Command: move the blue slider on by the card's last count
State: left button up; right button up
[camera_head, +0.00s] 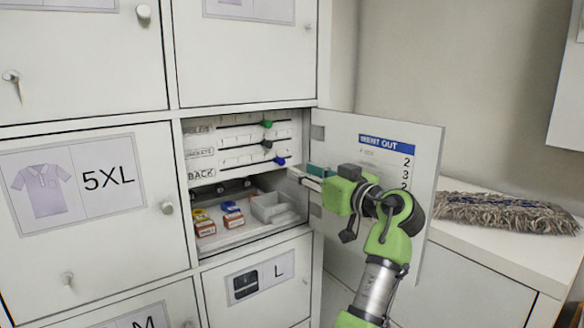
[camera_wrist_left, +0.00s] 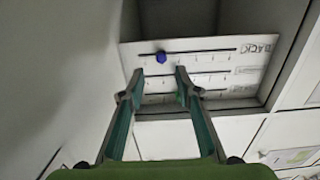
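The blue slider (camera_head: 281,161) sits near the right end of the lowest of three slots, in the row marked BACK, inside the open locker. In the left wrist view, turned over, the blue slider (camera_wrist_left: 161,57) is near the slot's left end. My left gripper (camera_head: 303,173) is in front of the locker opening, right of and slightly below the slider. Its fingers (camera_wrist_left: 160,72) are apart with nothing between them, and the slider lies beyond the fingertips. My right gripper is out of view.
A green slider (camera_head: 267,124) and a black slider (camera_head: 266,144) sit in the upper rows. Below are small boxes (camera_head: 205,226) and a grey tray (camera_head: 272,207). The open door (camera_head: 425,215) stands right of the opening, behind my arm. A mop head (camera_head: 505,212) lies on the counter.

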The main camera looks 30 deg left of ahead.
pick_arm(q)
jog(key=v, duration=0.3)
jog(key=shift+s+d, duration=0.1)
jog(key=shift+d, duration=0.15)
jog(key=shift+f, duration=0.1)
